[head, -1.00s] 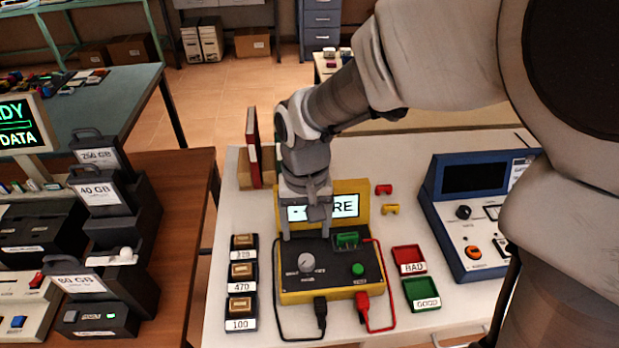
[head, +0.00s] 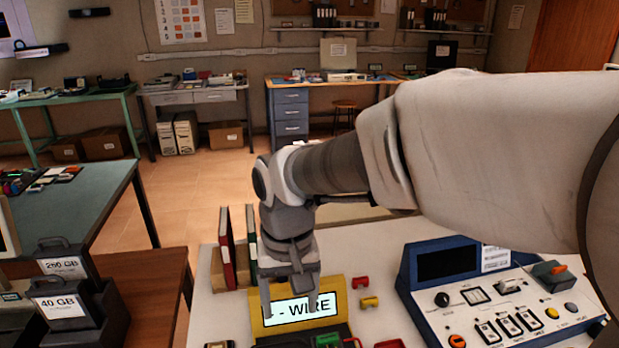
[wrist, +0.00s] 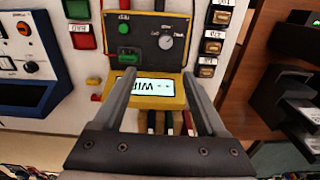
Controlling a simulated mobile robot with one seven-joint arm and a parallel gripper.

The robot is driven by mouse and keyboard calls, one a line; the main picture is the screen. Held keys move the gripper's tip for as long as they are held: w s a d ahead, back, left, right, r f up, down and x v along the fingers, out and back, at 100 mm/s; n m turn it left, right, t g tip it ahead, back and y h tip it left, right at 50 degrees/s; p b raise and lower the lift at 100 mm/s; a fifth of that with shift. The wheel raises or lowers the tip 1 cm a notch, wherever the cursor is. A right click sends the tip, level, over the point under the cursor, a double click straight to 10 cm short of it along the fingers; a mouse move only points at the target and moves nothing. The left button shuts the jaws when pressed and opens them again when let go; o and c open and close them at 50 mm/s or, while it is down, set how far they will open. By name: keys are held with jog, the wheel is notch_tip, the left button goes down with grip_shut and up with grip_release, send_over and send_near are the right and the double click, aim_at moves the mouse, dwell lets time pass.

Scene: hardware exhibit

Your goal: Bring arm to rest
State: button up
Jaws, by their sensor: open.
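My gripper (head: 289,303) is open and empty, pointing down in front of the display of a yellow tester (head: 334,283) on the white table. The display reads partly "- WIRE", with its left part hidden by a finger in the head view. The wrist view shows my two gripper fingers (wrist: 160,88) spread apart, with the yellow tester (wrist: 171,103), its dark panel, knob and green button between and beyond them. Nothing is between the fingers.
A blue instrument (head: 500,295) stands right on the white table (head: 375,242). Red and green books (head: 228,248) stand left of the gripper. Small red and yellow parts (head: 369,302) lie right of the tester. A brown table with drive units (head: 62,305) is at left.

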jog(key=s+d+r+m+t+p, duration=0.1)
jog(key=s+d+r, duration=0.3)
jog(key=d, duration=0.5)
jog(key=s+d+r+m+t+p, duration=0.1)
jog(key=s+d+r+t, duration=0.3)
jog(key=d, duration=0.5)
jog(key=shift+s+d+r+p, duration=0.25)
jog(key=shift+s+r+p, duration=0.1)
jog(key=shift+r, duration=0.4)
jog(key=shift+a, duration=0.1)
